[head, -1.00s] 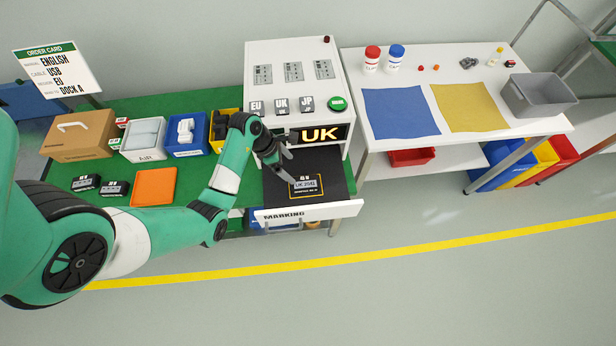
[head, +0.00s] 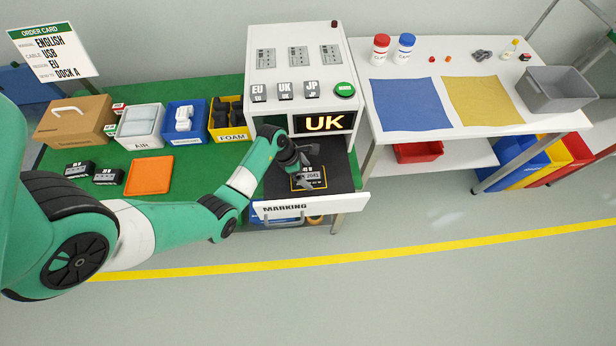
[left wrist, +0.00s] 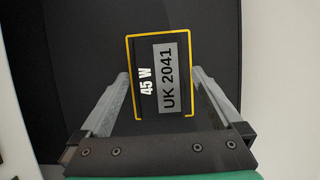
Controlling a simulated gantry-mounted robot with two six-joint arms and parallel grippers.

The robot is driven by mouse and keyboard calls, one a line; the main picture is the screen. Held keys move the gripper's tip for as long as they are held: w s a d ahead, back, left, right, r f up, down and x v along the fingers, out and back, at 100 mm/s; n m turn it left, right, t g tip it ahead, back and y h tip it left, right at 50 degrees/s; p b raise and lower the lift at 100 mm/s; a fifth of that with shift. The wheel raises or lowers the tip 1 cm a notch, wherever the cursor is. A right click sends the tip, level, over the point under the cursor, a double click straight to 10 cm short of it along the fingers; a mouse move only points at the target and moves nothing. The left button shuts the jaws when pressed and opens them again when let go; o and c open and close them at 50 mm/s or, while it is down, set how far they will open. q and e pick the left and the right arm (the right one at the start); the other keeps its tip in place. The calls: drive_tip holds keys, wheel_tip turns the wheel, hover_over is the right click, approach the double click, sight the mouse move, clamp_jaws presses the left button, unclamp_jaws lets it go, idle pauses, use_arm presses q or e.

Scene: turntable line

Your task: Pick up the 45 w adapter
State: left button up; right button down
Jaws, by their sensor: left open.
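The 45 W adapter (head: 312,182) is a dark block in the open drawer (head: 345,183) of the white marking machine. The left wrist view shows its top (left wrist: 147,105), with "45 W" and a grey "UK 2041" label, inside a yellow outline. My left gripper (head: 298,166) is over the drawer and partly covers the adapter in the head view. In the left wrist view its two fingers (left wrist: 160,88) are spread, one on each side of the adapter's near part. I cannot tell whether they touch it. My right gripper is not in view.
The machine's display (head: 324,123) reads UK, above the drawer. Its front panel (head: 300,208) is marked MARKING. An orange tray (head: 149,175), two more dark adapters (head: 108,177) and a FOAM bin (head: 229,135) are on the green bench to the left.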

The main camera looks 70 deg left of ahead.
sight(311, 173)
use_arm(q)
drive_tip(key=shift+f, duration=0.15)
idle(0.4)
drive_tip(key=shift+c, duration=0.4)
clamp_jaws()
drive_tip(key=shift+r, duration=0.25)
wheel_tip(311, 173, up, 4)
drive_tip(key=shift+f+p, duration=0.25)
drive_tip(key=shift+p, duration=0.85)
drive_tip(key=s+d+r+p, duration=0.2)
drive_tip(key=s+d+r, duration=0.1)
drive_tip(key=s+d+r+p, duration=0.2)
drive_tip(key=s+d+r, duration=0.1)
drive_tip(key=s, duration=0.1)
drive_tip(key=s+d+r+p, duration=0.2)
drive_tip(key=s+d+r, duration=0.1)
drive_tip(key=shift+s+d+r, duration=0.15)
drive_tip(key=shift+s+r, duration=0.1)
